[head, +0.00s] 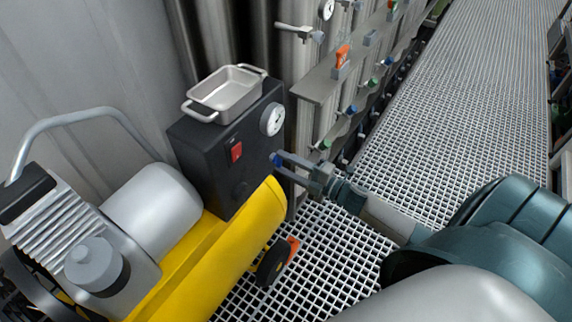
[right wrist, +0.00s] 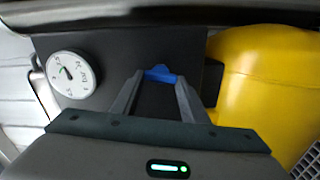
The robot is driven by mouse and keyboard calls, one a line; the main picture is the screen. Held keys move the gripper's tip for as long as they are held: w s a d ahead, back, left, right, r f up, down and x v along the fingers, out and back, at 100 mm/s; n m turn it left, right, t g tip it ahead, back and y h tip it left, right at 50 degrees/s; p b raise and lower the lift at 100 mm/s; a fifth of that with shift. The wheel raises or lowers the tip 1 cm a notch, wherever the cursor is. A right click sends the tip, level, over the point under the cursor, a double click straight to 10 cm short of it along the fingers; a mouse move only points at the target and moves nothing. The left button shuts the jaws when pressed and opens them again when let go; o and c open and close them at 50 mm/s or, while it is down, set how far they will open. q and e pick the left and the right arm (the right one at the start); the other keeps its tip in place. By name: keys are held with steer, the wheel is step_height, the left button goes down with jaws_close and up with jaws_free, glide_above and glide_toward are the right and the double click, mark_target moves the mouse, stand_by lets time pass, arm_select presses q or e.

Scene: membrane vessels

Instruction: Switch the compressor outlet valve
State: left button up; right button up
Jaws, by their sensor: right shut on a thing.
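The compressor stands at the left in the head view, with a yellow tank (head: 190,270) and a black control box (head: 215,160). A small blue outlet valve handle (head: 276,160) is on the right side of the box. My right gripper (head: 281,162) reaches it from the right, its fingers shut on the blue handle. In the right wrist view the blue handle (right wrist: 160,74) sits between the tips of the two grey fingers (right wrist: 158,92). The fingers partly cover the valve, so its turn angle is hard to tell. My left gripper is not in view.
A metal tray (head: 225,92) stands on the box. The box carries a round gauge (head: 272,119) and a red switch (head: 236,151). Vessels with a rail of coloured valves (head: 345,75) stand behind. The grating walkway (head: 440,110) at the right is clear.

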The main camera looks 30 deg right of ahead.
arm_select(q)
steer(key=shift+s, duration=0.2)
arm_select(e)
steer(key=shift+f, duration=0.1)
steer(key=o, duration=1.1)
steer(key=shift+c, duration=0.2)
steer(key=shift+s, duration=0.1)
steer(key=shift+s+d, duration=0.3)
steer(key=shift+s, duration=0.35)
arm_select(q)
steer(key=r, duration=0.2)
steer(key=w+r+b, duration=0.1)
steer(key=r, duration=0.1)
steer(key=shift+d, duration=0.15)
arm_select(e)
steer(key=v, duration=1.6)
